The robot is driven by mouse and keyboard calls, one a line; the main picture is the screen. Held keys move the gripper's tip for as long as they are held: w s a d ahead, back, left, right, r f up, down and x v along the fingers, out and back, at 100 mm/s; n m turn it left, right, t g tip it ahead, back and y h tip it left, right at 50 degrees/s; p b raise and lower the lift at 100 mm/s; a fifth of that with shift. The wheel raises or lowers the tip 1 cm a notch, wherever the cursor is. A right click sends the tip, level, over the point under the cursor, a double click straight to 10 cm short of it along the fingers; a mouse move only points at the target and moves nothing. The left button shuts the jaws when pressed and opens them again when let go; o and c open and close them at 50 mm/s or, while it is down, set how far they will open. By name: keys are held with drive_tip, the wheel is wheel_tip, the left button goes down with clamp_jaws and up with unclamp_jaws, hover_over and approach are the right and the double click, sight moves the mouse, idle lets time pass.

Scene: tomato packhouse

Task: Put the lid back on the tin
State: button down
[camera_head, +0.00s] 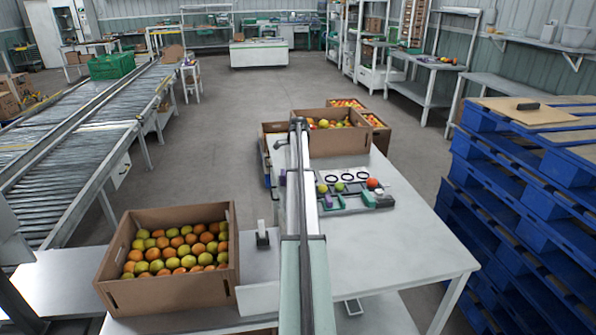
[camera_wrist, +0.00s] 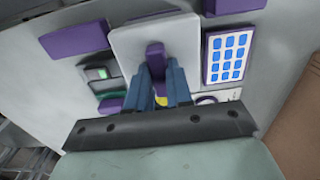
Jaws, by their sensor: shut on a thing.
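A pale grey, round-cornered lid plate (camera_wrist: 127,45) with a purple knob (camera_wrist: 155,52) fills the upper middle of the wrist view. My gripper (camera_wrist: 160,82) has its two blue fingers closed on the knob, one on each side. I cannot tell how high the lid is above what lies below it. The tin is not clearly in view; it may be under the lid. In the head view my own arm hides the gripper and the lid.
A keypad with blue buttons (camera_wrist: 229,57), a device with a green display (camera_wrist: 97,73) and a purple block (camera_wrist: 75,40) surround the lid. On the table (camera_head: 400,235), a tomato tray (camera_head: 345,208) lies right of my arm. Fruit-filled cartons stand front left (camera_head: 165,285) and behind (camera_head: 340,145).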

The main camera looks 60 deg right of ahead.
drive_tip(key=shift+f, duration=0.15)
drive_tip(key=c, duration=0.9)
unclamp_jaws()
drive_tip(key=shift+c, duration=0.2)
drive_tip(key=c, duration=0.3)
drive_tip(key=shift+r, duration=3)
